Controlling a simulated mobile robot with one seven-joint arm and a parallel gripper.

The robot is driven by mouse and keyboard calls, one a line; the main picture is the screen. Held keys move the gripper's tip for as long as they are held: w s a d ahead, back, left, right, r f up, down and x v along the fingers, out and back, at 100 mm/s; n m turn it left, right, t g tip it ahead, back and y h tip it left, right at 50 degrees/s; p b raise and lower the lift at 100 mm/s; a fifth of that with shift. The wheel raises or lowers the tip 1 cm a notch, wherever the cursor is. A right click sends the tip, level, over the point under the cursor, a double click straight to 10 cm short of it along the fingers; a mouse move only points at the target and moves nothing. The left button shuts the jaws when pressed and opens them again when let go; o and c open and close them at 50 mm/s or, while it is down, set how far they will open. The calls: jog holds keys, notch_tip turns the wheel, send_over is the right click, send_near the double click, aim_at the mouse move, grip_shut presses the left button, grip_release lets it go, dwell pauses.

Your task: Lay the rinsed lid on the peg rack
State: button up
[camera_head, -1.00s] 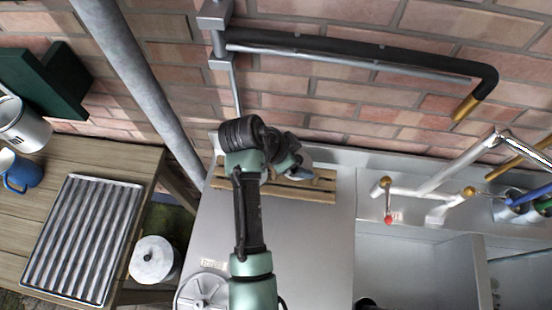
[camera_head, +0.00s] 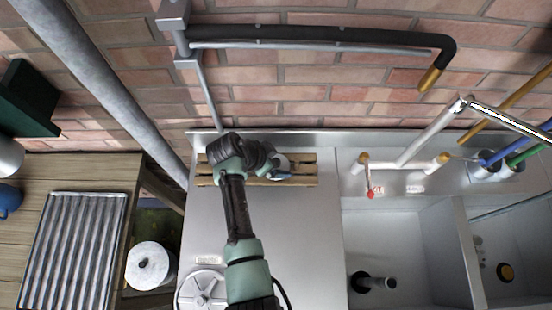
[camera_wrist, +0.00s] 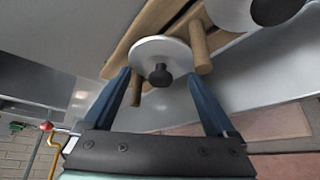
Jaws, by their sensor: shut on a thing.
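My gripper (camera_wrist: 160,80) is shut on a pale round lid (camera_wrist: 146,49) with a dark knob, its blue fingers at either side of the rim. In the head view the gripper (camera_head: 281,172) is at the wooden peg rack (camera_head: 306,169), at the back left of the steel counter, with the lid mostly hidden. In the wrist view the rack (camera_wrist: 150,22) lies just behind the lid, with stout pegs beside it. I cannot tell whether the lid touches the rack.
A spoked round disc (camera_head: 205,291) lies on the counter front. A sink (camera_head: 405,240) with taps is to the right. The counter's middle (camera_head: 310,235) is clear.

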jog(key=o, duration=1)
jog(key=shift+o, duration=0.2)
jog(key=v, duration=1.2)
